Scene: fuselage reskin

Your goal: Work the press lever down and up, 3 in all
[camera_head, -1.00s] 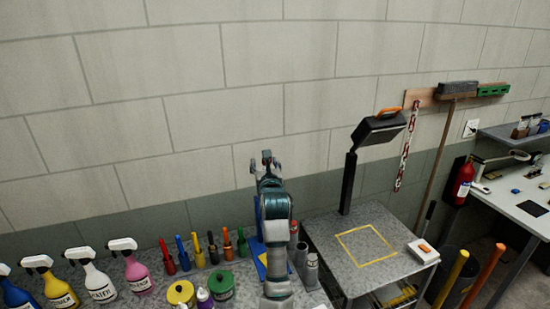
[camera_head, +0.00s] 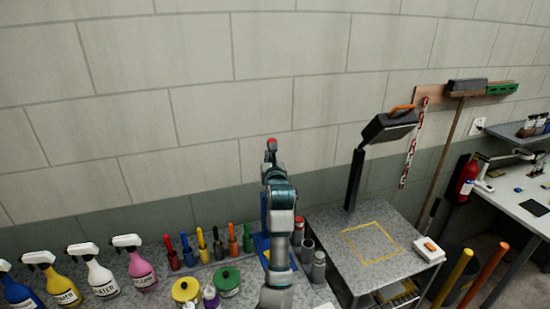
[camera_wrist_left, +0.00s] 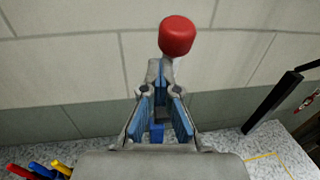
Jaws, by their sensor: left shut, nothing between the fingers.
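The press lever ends in a red knob (camera_head: 271,142), which stands high just beyond my left gripper (camera_head: 271,160). In the left wrist view the red knob (camera_wrist_left: 176,36) is above and past the fingers of the left gripper (camera_wrist_left: 162,100), on a grey stem. The gripper is shut and holds nothing. I cannot tell whether it touches the stem. The blue press body (camera_head: 261,246) is mostly hidden behind my left arm; a blue part also shows low between the fingers. My right gripper is not in view.
Spray bottles (camera_head: 94,274), coloured-handled tools (camera_head: 203,243) and lidded jars (camera_head: 228,281) crowd the bench left of my arm. Grey cylinders (camera_head: 307,250) stand close on its right. A black lamp-like stand (camera_head: 356,180) rises from the cart with a yellow square. The wall is behind.

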